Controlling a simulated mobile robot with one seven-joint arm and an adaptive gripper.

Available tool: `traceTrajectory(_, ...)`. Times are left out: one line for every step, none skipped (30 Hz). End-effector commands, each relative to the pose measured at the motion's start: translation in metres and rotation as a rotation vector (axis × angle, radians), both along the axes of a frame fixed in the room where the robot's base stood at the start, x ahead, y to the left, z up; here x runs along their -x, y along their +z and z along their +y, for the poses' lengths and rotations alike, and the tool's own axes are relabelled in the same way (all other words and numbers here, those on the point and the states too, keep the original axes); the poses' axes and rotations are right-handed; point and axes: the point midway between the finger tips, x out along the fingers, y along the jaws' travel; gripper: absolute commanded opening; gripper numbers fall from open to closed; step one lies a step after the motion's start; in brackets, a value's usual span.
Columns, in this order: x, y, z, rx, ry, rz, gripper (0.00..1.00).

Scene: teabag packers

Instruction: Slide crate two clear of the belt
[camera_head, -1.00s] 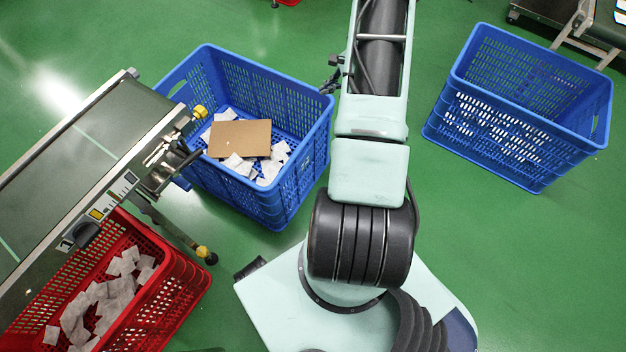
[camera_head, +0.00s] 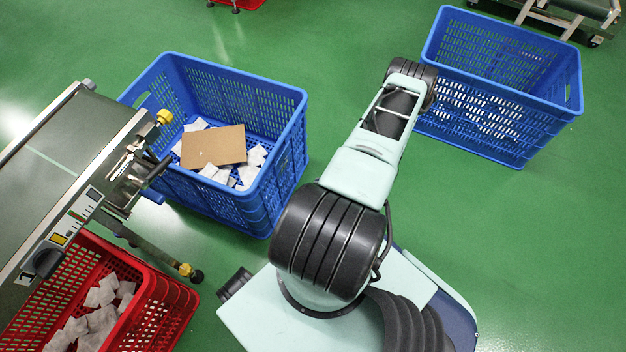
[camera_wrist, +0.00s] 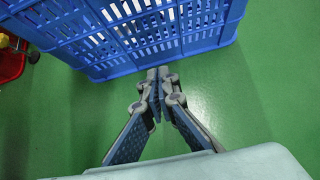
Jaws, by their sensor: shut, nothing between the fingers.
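A blue crate (camera_head: 282,150) stands on the green floor at the end of the belt (camera_head: 45,150). Its left side lies close against the belt's end frame. It holds white teabag packets (camera_head: 245,178) and a brown cardboard piece (camera_head: 213,146). A second blue crate (camera_head: 505,130) stands apart at the upper right. No number shows on either. In the wrist view, my gripper (camera_wrist: 158,72) is shut and empty, its tips close to the lower edge of a blue crate wall (camera_wrist: 160,38). I cannot tell which crate this is, or whether they touch. The head view hides my gripper.
A red crate (camera_head: 165,318) with packets stands under the belt at the lower left. A leg with a yellow-and-black foot (camera_head: 190,272) stands between it and the blue crate. The green floor (camera_head: 345,60) between the blue crates is largely clear. A metal frame (camera_head: 545,18) stands at the upper right.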

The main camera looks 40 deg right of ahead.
Motion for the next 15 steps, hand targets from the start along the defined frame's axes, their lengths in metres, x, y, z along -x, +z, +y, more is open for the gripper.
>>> traceTrajectory(-0.007,-0.011,0.004,-0.002,0.004,0.000,0.00)
traceTrajectory(-0.012,-0.015,0.005,-0.001,0.004,-0.002,0.00)
traceTrajectory(-0.018,-0.022,0.007,-0.001,0.004,-0.002,0.00)
traceTrajectory(-0.022,-0.027,0.010,-0.002,0.004,-0.001,0.00)
traceTrajectory(-0.026,-0.032,0.011,-0.001,0.005,-0.002,0.00)
traceTrajectory(-0.032,-0.038,0.012,0.000,0.004,-0.001,0.00)
traceTrajectory(-0.036,-0.043,0.014,0.000,0.004,-0.001,0.00)
traceTrajectory(-0.041,-0.047,0.016,0.000,0.004,-0.001,0.00)
traceTrajectory(-0.046,-0.053,0.018,0.000,0.005,-0.001,0.00)
traceTrajectory(-0.051,-0.057,0.019,0.000,0.005,-0.002,0.00)
traceTrajectory(-0.055,-0.061,0.021,0.001,0.006,-0.002,0.00)
traceTrajectory(-0.061,-0.061,0.022,0.001,0.005,-0.003,0.00)
traceTrajectory(-0.066,-0.059,0.023,0.002,0.006,-0.003,0.00)
traceTrajectory(-0.070,-0.059,0.025,0.002,0.006,-0.002,0.00)
traceTrajectory(-0.075,-0.059,0.027,0.002,0.005,-0.002,0.00)
